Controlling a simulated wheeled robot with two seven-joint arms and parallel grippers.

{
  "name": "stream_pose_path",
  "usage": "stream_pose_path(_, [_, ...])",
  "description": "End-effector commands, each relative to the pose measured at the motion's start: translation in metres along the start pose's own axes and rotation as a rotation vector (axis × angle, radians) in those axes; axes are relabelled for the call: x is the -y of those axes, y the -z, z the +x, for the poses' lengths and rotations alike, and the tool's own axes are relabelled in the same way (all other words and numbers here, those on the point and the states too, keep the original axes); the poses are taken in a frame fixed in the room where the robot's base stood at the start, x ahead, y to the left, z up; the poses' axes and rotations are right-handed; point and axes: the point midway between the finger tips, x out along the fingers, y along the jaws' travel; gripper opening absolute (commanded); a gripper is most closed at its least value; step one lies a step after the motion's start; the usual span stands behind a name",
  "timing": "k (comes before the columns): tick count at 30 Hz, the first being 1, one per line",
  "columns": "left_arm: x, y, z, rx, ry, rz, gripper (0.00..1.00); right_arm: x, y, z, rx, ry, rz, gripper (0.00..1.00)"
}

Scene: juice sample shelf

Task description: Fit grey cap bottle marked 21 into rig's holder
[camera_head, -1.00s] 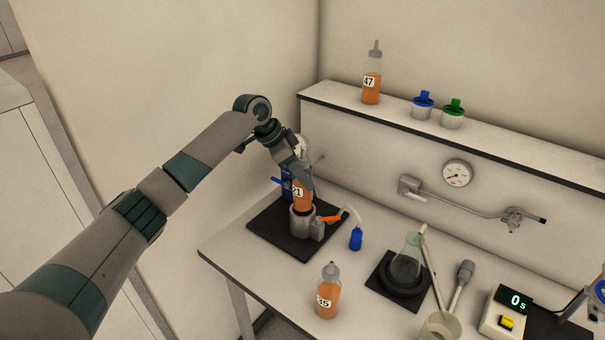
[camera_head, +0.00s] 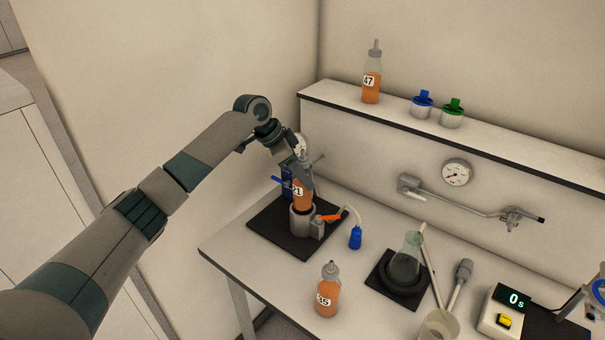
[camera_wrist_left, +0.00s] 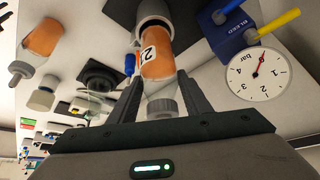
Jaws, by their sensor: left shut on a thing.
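The bottle marked 21 (camera_head: 303,201), with orange juice and a grey cap, stands nearly upright at the mouth of the rig's grey holder (camera_head: 302,221). My left gripper (camera_head: 303,178) is shut on its upper part from above. In the left wrist view, the bottle (camera_wrist_left: 157,64) lies between the fingers (camera_wrist_left: 160,98), its grey cap towards me. Its lower end meets the round holder (camera_wrist_left: 154,10); how deep it sits I cannot tell. The label is partly covered. My right gripper is not in view.
The rig has a black base (camera_head: 262,230), an orange lever (camera_head: 328,218), a blue valve block (camera_wrist_left: 236,36) and a pressure gauge (camera_wrist_left: 258,73) close by the gripper. Bottle 35 (camera_head: 327,292) stands in front; a flask (camera_head: 406,261) is to the right. Bottle 47 (camera_head: 371,86) is on the shelf.

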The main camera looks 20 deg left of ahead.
Motion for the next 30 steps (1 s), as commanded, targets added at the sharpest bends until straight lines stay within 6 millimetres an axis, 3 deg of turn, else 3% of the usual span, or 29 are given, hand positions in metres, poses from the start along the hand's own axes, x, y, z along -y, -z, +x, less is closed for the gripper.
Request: stream_pose_path(30, [0.0,-0.007,0.013,-0.001,0.0,0.001,0.15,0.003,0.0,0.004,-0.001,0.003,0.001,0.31])
